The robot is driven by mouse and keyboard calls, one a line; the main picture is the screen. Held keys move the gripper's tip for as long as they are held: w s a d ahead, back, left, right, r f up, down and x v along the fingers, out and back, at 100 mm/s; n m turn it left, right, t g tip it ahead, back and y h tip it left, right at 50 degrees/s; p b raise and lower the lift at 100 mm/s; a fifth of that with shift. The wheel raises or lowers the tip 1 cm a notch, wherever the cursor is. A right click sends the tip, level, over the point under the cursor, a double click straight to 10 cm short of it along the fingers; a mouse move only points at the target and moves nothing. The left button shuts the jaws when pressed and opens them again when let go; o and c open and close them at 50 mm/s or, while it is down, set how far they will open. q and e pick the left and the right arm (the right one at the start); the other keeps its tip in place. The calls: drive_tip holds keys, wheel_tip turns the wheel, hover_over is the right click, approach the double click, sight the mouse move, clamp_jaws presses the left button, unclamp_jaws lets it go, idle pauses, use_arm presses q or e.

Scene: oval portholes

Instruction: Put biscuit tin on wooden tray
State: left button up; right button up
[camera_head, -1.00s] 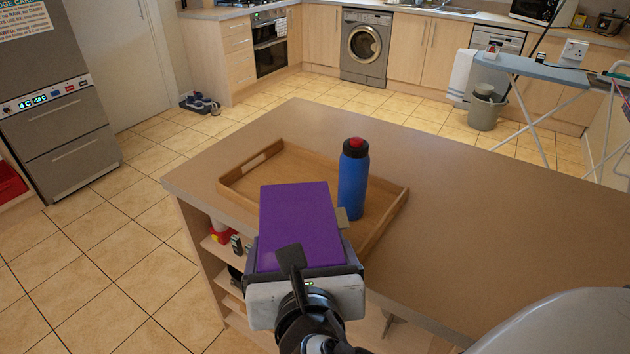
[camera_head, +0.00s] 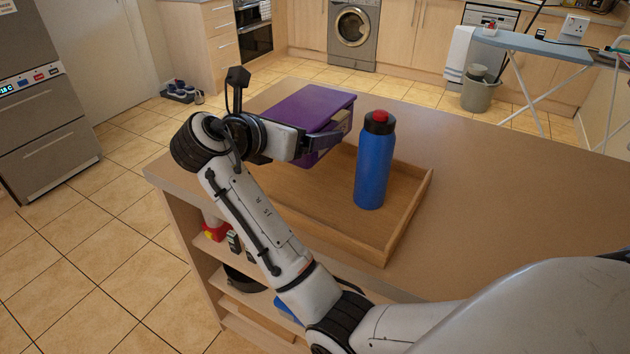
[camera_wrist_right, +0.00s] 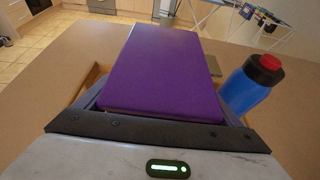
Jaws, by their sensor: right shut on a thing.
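The biscuit tin (camera_head: 308,106) is a purple box. My right gripper (camera_head: 322,140) is shut on it and holds it over the far left part of the wooden tray (camera_head: 402,223). I cannot tell whether the tin touches the tray. The tin also fills the middle of the right wrist view (camera_wrist_right: 165,72), between the fingers. The tray lies on the counter; the tin and my right arm hide its far left part. A blue bottle (camera_head: 373,170) with a red and black cap stands upright in the tray, right of the tin. My left gripper is not in view.
The brown counter (camera_head: 500,190) is clear to the right of the tray. Open shelves with small items (camera_head: 240,243) sit under its left end. An ironing board (camera_head: 535,46) stands beyond the counter.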

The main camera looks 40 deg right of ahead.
hover_over(305, 181)
wheel_tip(305, 181, down, 5)
drive_tip(key=shift+b, duration=0.3)
wheel_tip(305, 181, down, 4)
drive_tip(key=shift+r+b, duration=0.15)
drive_tip(key=shift+b, duration=0.15)
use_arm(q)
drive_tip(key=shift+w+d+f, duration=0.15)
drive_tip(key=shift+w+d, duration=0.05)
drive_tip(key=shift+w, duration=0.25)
use_arm(e)
drive_tip(key=o, duration=1.3)
